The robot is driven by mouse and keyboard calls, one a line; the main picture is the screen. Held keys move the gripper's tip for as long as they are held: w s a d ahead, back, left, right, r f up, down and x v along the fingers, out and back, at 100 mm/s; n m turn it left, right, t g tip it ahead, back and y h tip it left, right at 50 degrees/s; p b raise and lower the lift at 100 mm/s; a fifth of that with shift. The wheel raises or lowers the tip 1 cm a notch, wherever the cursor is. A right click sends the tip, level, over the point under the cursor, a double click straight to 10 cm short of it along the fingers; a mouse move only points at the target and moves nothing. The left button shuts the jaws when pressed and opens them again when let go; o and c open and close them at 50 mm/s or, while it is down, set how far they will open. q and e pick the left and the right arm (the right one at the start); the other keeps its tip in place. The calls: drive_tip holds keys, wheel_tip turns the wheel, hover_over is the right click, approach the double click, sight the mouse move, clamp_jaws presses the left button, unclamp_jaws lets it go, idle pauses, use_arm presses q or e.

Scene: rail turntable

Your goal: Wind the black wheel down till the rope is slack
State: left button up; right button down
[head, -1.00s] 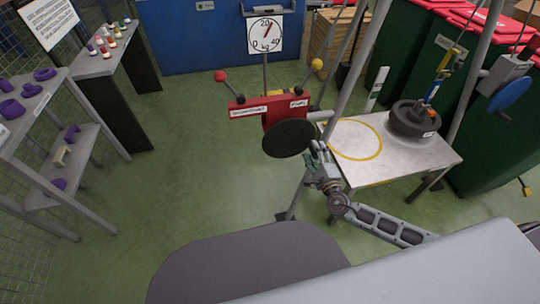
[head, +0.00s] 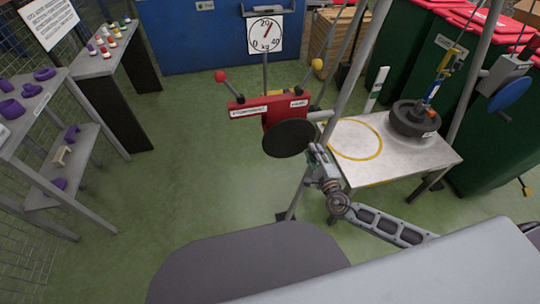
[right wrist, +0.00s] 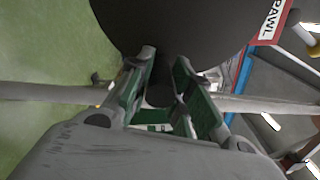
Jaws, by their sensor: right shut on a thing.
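The black wheel (head: 288,138) is a dark disc on the front of a red winch housing (head: 283,110). My right gripper (head: 317,152) is at the wheel's lower right edge. In the right wrist view the wheel (right wrist: 175,25) fills the top, and my right gripper (right wrist: 165,90) is shut on a dark handle piece of the wheel between its green-padded fingers. A dark round weight (head: 408,122) is on the grey table, below a blue and yellow hanger (head: 436,85). The rope itself is too thin to tell as slack or taut. My left gripper is out of view.
The table (head: 385,160) carries a yellow ring. A kg dial (head: 265,35) stands behind the winch. Red and yellow knobs (head: 220,76) (head: 318,64) rise on levers beside the housing. Grey frame poles (head: 343,75) pass close to my gripper. Open green floor (head: 200,170) lies left.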

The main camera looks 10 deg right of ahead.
drive_tip(key=shift+w+d+r+n+p, duration=0.15)
drive_tip(key=shift+r+n+p, duration=0.45)
drive_tip(key=shift+p, duration=0.55)
drive_tip(key=shift+s+d+r+n+p, duration=0.15)
drive_tip(key=shift+r+n+p, duration=0.4)
drive_tip(key=shift+p, duration=0.55)
drive_tip(key=shift+w+r+n+p, duration=0.15)
drive_tip(key=shift+r+n+p, duration=0.95)
drive_tip(key=shift+p, duration=0.95)
drive_tip(key=shift+a+r+n+p, duration=0.1)
drive_tip(key=shift+r+n+p, duration=0.45)
drive_tip(key=shift+n+p, duration=0.8)
drive_tip(key=shift+a+r+n+p, duration=0.35)
drive_tip(key=shift+r+n+p, duration=0.55)
drive_tip(key=shift+p, duration=1.35)
